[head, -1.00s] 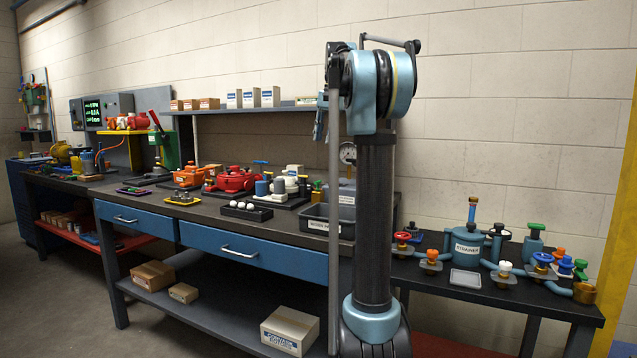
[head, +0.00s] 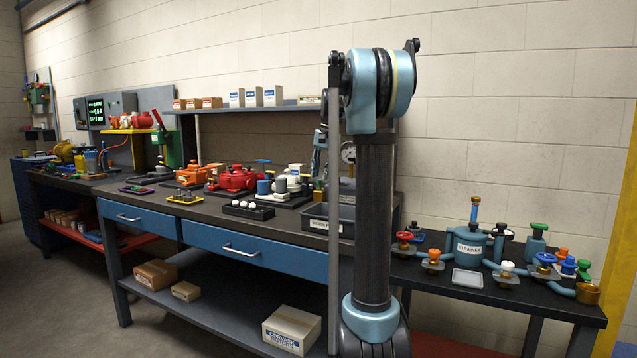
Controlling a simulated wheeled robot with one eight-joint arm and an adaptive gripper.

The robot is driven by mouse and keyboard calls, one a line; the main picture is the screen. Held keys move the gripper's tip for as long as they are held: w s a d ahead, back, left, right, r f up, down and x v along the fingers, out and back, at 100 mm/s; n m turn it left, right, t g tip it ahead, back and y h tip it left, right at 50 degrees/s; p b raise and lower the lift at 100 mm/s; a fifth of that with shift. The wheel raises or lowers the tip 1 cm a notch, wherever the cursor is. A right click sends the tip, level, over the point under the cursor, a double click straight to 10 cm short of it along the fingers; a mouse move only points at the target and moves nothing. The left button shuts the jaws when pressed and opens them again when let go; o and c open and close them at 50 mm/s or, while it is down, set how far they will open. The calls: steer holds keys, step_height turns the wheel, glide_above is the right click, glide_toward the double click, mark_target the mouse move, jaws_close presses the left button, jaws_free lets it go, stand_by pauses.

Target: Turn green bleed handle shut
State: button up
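Two green handles show on the dark side table at the right. One green handle (head: 537,227) sits on top of a teal cylinder at the back. A smaller green handle (head: 583,264) is at the right end, beside blue and orange knobs. I cannot tell from here which is the bleed handle, or how far either is turned. A teal strainer body (head: 468,250) stands left of them, with teal pipes. My arm stands upright in the middle, well left of both green handles. Its folded links hide my gripper; I see no fingertips.
A red handwheel (head: 404,236), an orange knob (head: 433,254), a white knob (head: 507,267) and a blue handwheel (head: 545,258) crowd the side table. The long workbench (head: 150,204) fills the left. A yellow post stands far right.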

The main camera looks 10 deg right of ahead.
mark_target(320, 185)
steer(key=shift+w+a+f, duration=0.1)
steer(key=shift+a+f, duration=0.05)
steer(key=shift+f, duration=0.6)
steer(key=shift+w+a+f, duration=0.1)
steer(key=shift+f, duration=0.6)
jaws_close()
